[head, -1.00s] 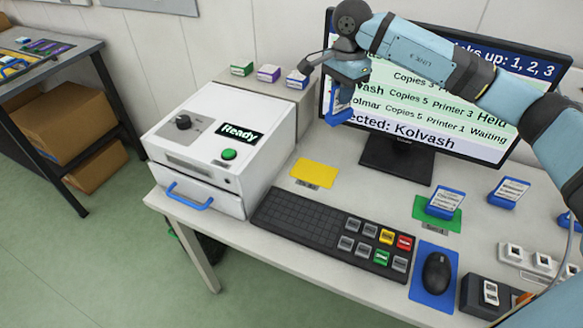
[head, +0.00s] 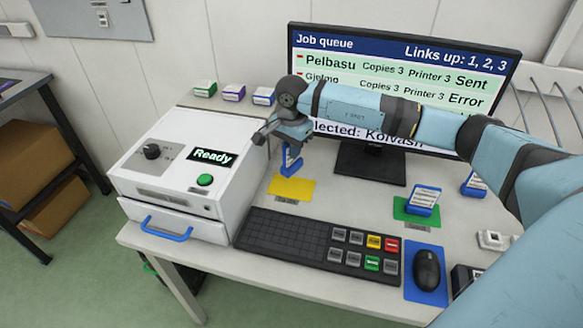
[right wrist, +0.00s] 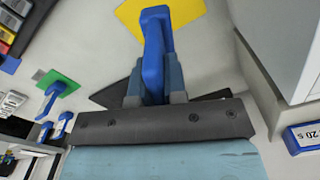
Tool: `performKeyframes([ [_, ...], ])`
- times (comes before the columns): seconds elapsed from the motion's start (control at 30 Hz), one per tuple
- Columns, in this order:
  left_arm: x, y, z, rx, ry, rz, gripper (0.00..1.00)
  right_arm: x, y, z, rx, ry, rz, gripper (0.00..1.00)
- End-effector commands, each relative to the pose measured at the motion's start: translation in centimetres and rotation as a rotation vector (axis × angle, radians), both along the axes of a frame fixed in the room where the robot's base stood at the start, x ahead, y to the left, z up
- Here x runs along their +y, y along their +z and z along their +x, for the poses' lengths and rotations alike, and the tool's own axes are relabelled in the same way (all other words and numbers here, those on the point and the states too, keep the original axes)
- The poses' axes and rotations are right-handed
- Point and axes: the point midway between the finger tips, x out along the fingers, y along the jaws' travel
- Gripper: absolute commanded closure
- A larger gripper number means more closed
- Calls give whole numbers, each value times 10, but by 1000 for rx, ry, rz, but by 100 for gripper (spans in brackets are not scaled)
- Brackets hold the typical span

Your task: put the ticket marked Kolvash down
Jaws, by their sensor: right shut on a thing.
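My right gripper (head: 290,145) is shut on a blue ticket holder with a white label (head: 291,164). In the right wrist view, the shut fingers (right wrist: 154,92) grip the blue holder (right wrist: 153,48). The label is too small to read. The holder is upright at the back edge of the yellow mat (head: 290,190). I cannot tell whether it touches the mat or table. The yellow mat also shows in the right wrist view (right wrist: 190,12). The monitor (head: 390,80) says Kolvash is selected. My left gripper is not in view.
A white printer (head: 160,190) marked Ready stands left of the yellow mat. A keyboard (head: 285,237) and a mouse (head: 427,270) lie in front. Three small boxes (head: 234,92) stand behind the printer.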

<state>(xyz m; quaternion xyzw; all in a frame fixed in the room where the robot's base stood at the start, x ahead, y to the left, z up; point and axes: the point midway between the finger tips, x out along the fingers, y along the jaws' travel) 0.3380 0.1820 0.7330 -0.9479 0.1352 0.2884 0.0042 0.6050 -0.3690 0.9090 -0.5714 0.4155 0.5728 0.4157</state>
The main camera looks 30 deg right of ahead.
Motion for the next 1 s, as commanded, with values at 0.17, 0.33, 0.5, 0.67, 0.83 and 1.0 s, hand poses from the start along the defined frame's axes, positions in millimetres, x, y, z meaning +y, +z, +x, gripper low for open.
performKeyframes([
  [0.17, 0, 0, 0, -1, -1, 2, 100, 0, -21, 0, 0, -1, 0, 100],
  [0.33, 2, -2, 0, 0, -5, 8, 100, 0, -34, 0, 1, -1, 0, 100],
  [0.5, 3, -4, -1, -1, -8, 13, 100, 1, -60, 0, 1, 0, 1, 100],
  [0.67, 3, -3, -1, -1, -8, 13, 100, 0, -66, 0, -2, 0, 0, 100],
  [0.83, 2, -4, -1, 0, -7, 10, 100, 0, -67, 0, -2, 0, 0, 100],
  [1.0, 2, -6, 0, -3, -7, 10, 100, 0, -71, 0, -1, 0, -1, 83],
])
